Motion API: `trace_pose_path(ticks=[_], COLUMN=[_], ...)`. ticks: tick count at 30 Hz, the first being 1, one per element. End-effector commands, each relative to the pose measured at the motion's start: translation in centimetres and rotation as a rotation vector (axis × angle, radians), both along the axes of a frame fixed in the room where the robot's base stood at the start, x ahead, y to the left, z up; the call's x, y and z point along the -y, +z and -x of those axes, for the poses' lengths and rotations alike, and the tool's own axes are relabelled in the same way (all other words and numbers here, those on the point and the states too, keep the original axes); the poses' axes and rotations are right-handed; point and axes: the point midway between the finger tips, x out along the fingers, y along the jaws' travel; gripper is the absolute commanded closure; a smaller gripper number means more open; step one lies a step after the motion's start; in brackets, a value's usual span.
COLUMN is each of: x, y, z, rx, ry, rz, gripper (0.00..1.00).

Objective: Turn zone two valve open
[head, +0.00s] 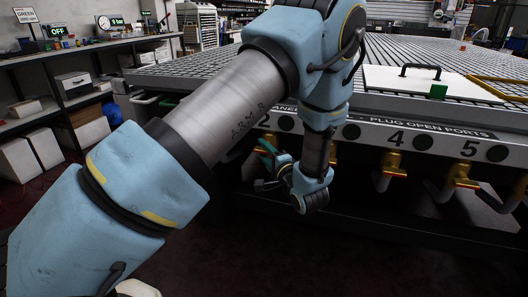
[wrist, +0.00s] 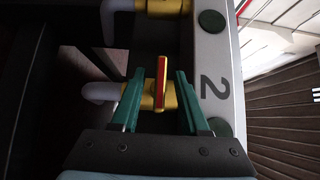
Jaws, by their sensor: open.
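The zone two valve is in the middle of the wrist view, with a yellow body (wrist: 171,97) on a grey pipe. Its red and yellow lever handle (wrist: 161,84) runs up and down the picture, across the line of the pipe. A black "2" is printed on the pale panel beside it. My gripper (wrist: 156,82) is open, its two green fingers on either side of the handle with gaps visible. In the head view, my gripper (head: 267,152) is under the table's front edge, and my arm hides most of this valve.
The grid table (head: 420,62) carries a white board (head: 435,82) with a black handle. More yellow valves with red handles, such as the zone four valve (head: 391,168) and zone five valve (head: 461,178), hang under the numbered front panel. Another yellow valve (wrist: 163,6) is near my gripper.

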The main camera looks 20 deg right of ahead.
Motion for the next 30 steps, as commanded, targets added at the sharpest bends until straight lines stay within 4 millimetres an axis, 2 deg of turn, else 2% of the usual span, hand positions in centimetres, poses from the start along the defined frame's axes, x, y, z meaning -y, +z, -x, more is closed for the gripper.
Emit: trace_pose_path(ticks=[8,20,30], x=[-0.01,-0.01,0.00], y=[0.00,0.01,0.01], z=[-0.11,-0.08,-0.07], rx=[0.000,0.000,0.000], ry=[0.000,0.000,0.000], rz=[0.000,0.000,0.001], gripper=[0.56,1.00,1.00])
